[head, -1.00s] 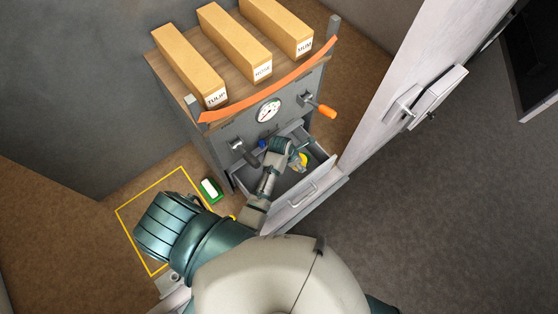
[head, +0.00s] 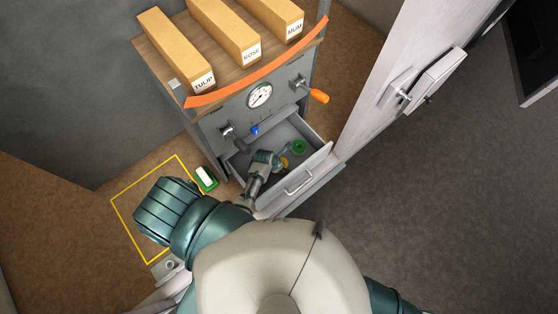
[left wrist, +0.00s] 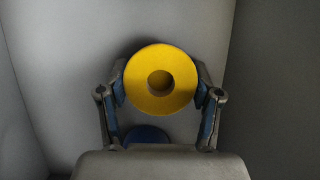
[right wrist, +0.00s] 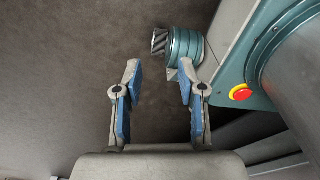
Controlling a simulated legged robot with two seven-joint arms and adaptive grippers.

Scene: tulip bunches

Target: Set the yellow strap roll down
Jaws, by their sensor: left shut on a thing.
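The yellow strap roll (left wrist: 161,80) sits between the fingers of my left gripper (left wrist: 161,92), which is shut on it. In the head view the gripper (head: 278,161) reaches into an open grey drawer (head: 322,158), and a bit of the yellow roll (head: 285,162) shows at its tip. I cannot tell whether the roll touches the drawer floor. A blue round thing (left wrist: 146,134) lies partly hidden below the roll in the left wrist view. A green ring (head: 299,147) lies in the drawer beyond the gripper. My right gripper (right wrist: 161,80) is open and empty.
The cabinet (head: 215,135) carries a gauge (head: 260,95), an orange-handled lever (head: 318,96) and long labelled boxes (head: 241,34) on top. A green-and-white item (head: 206,178) lies by a yellow floor outline (head: 128,222). A pale door (head: 385,85) stands to the right.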

